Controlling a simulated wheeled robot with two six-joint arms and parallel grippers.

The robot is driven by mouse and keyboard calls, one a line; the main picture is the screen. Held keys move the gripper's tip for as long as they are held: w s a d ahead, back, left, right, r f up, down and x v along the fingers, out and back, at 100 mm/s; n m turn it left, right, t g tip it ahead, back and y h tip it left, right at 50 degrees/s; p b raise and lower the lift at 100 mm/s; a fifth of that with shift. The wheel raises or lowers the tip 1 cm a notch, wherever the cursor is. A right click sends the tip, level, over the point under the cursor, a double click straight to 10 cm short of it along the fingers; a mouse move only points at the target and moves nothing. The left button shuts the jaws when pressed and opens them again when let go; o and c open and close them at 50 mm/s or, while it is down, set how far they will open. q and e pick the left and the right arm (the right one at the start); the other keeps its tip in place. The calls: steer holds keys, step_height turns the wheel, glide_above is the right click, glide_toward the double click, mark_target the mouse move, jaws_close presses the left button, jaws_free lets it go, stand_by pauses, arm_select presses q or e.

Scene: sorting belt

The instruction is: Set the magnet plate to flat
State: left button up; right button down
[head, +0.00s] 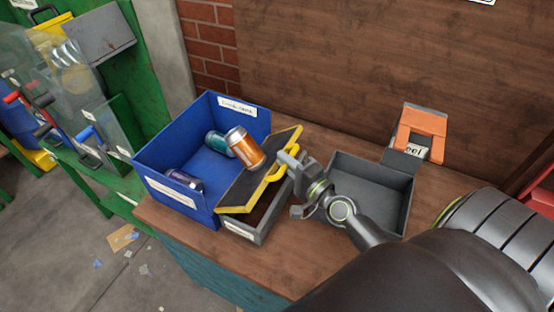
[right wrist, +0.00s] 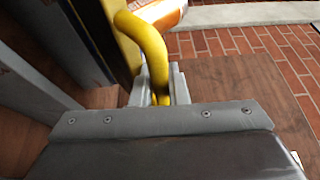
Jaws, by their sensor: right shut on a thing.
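The magnet plate (head: 250,184), a dark panel with yellow edges, sits tilted between the blue bin (head: 211,170) and a small grey bin (head: 260,223). Its yellow handle (head: 276,172) is on the side toward my right arm. My right gripper (head: 287,166) is shut on this handle; the right wrist view shows the yellow bar (right wrist: 152,48) between the fingers. An orange can (head: 245,147) lies at the plate's upper left edge; I cannot tell whether it touches the plate. My left gripper is not in view.
The blue bin holds a teal can (head: 217,142) and a dark can (head: 185,183). Bare wooden tabletop (head: 180,222) shows at the front left.

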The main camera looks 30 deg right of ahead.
steer(key=s+f+b, duration=0.1)
steer(key=s+d+f+b, duration=0.1)
steer(key=f+b, duration=0.1)
steer(key=shift+d+f, duration=0.1)
steer(key=shift+f, duration=0.1)
steer(key=c, duration=1.7)
jaws_free()
steer(key=shift+s, duration=0.1)
steer(key=s+d+b, duration=0.2)
steer(key=s+b, duration=0.6)
steer(key=s, duration=0.9)
steer(key=shift+s+d, duration=0.15)
steer(key=shift+d, duration=0.1)
